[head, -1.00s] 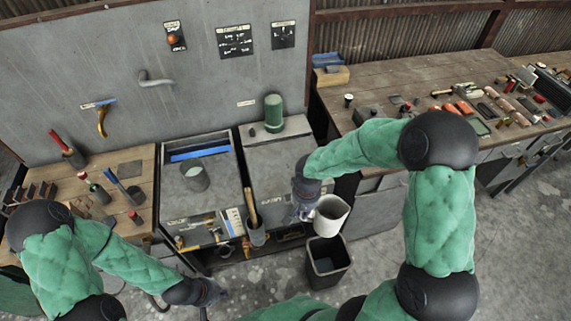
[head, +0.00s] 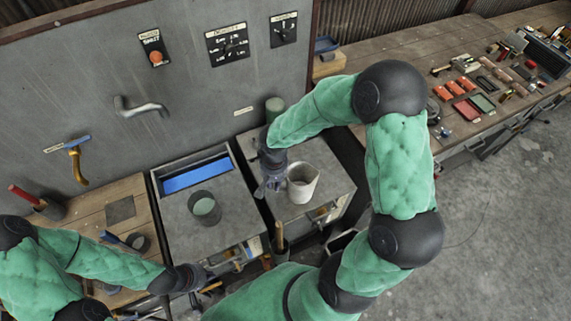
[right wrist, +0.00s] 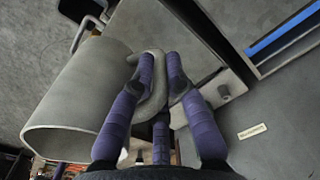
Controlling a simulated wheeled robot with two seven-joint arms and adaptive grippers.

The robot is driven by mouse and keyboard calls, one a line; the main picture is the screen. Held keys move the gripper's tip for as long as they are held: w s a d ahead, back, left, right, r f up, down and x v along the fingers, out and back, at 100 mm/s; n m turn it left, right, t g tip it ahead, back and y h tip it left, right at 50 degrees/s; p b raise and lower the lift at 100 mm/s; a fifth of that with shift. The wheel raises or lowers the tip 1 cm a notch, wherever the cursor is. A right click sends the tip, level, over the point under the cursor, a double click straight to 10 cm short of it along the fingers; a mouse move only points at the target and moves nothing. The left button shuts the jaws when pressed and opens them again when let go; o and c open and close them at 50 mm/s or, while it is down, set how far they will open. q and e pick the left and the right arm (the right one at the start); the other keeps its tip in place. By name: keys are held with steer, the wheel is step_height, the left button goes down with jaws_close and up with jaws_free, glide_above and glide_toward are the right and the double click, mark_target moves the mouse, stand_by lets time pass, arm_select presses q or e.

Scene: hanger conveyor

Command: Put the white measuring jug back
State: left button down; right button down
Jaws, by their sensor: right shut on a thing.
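The white measuring jug (head: 302,184) is upright over the front part of the grey cabinet top (head: 318,208) in the head view. I cannot tell whether its base touches that top. My right gripper (head: 272,184) is at the jug's left side. In the right wrist view the gripper (right wrist: 160,62) is shut around the handle of the jug (right wrist: 80,98), whose open mouth faces the lower left. My left gripper (head: 208,283) is low in front of the left cabinet, away from the jug. Its fingers are too small to read.
A grey pot (head: 204,207) stands on the left cabinet beside a blue-lined slot (head: 197,172). A green canister (head: 274,105) behind my right arm is partly hidden. A wooden handle (head: 279,235) stands up at the cabinet fronts. A tool-covered workbench (head: 460,65) lies right.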

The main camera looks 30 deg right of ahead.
steer(key=shift+w+d, duration=0.1)
steer(key=shift+d, duration=0.05)
steer(key=w+d+f+p, duration=0.1)
steer(key=w+d+f, duration=0.2)
steer(key=f, duration=0.1)
steer(key=w+d+f+p, duration=0.1)
steer(key=w+d+f, duration=0.2)
steer(key=w+f, duration=0.1)
steer(key=w+d+f, duration=0.2)
steer(key=w+f, duration=0.1)
steer(key=f, duration=0.2)
steer(key=shift+w+d+p, duration=0.25)
steer(key=shift+d+p, duration=0.15)
steer(key=shift+r, duration=0.1)
steer(key=c, duration=1.2)
jaws_free()
steer(key=shift+c, duration=0.2)
